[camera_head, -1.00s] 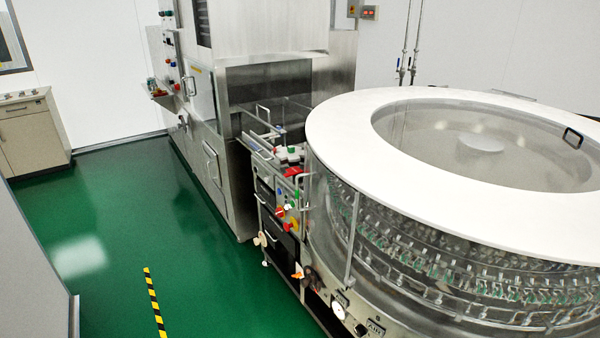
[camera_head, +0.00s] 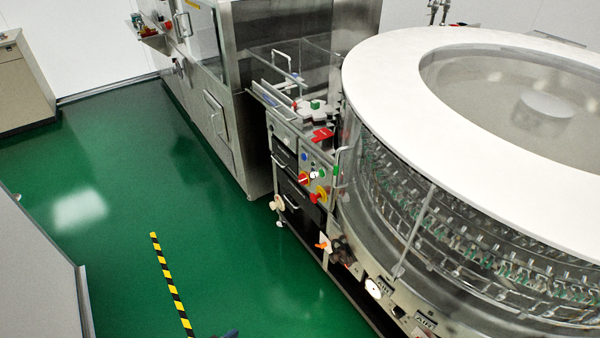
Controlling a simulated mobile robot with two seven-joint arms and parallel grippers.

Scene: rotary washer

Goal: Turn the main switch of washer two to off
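The round rotary washer (camera_head: 385,165) with a white ring top stands at the right. At its left end is a control panel (camera_head: 314,163) with several small coloured controls. A red knob (camera_head: 304,179) sits at the panel's lower left, and a yellow round control with red (camera_head: 319,194) is to its lower right. Green, blue and white buttons are beside them. The knobs are too small to read their positions or any label. Neither of my grippers can be made out; only a small dark shape shows at the bottom edge.
A steel cabinet machine (camera_head: 225,110) stands behind, left of the washer. Green floor (camera_head: 130,190) is open before the panel, with a yellow-black stripe (camera_head: 170,280) on it. A grey surface (camera_head: 35,270) edges the left, and a beige cabinet (camera_head: 22,85) stands far left.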

